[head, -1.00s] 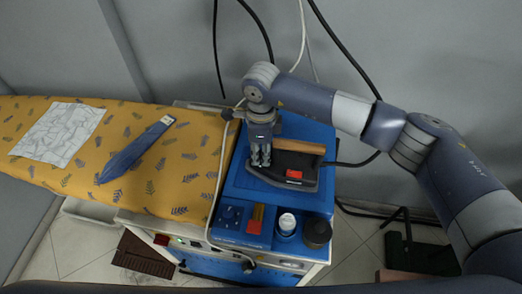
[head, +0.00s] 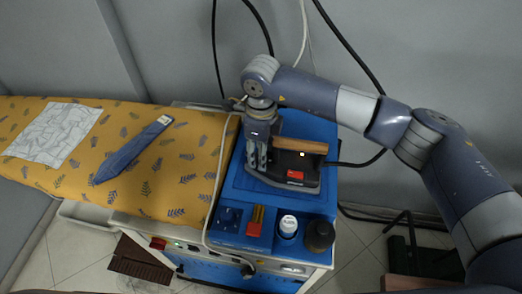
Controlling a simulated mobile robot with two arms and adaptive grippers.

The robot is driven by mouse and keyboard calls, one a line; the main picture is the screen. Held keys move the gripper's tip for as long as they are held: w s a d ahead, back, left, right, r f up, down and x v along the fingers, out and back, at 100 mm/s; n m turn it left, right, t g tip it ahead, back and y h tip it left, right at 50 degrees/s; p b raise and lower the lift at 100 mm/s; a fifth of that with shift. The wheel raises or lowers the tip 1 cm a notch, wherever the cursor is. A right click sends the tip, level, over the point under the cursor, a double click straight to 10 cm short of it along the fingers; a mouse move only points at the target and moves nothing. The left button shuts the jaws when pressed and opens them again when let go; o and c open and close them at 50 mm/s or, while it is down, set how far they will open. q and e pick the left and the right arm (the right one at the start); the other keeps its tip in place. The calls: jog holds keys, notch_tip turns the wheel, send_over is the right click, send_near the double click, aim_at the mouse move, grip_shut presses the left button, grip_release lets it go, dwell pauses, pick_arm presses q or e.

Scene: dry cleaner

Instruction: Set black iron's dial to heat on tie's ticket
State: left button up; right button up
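The black iron (head: 296,170) with a wooden handle (head: 301,145) and a red patch on its body rests on the blue top of the ironing unit. My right gripper (head: 257,167) points down at the iron's left end, very close to it; I cannot tell whether it touches. Its fingers look close together, and the iron's dial is not distinguishable. The blue tie (head: 128,152) lies on the yellow patterned ironing board, with a small pale ticket (head: 165,120) at its upper end. The ticket's marking is too small to read. My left gripper is not in view.
A white patterned cloth (head: 55,134) lies on the board (head: 190,150). A white-capped container (head: 288,224), a dark jar (head: 319,234) and an orange-yellow item (head: 255,218) stand along the blue unit's (head: 220,228) front. Cables hang behind.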

notch_tip(320, 180, up, 12)
dwell(0.7)
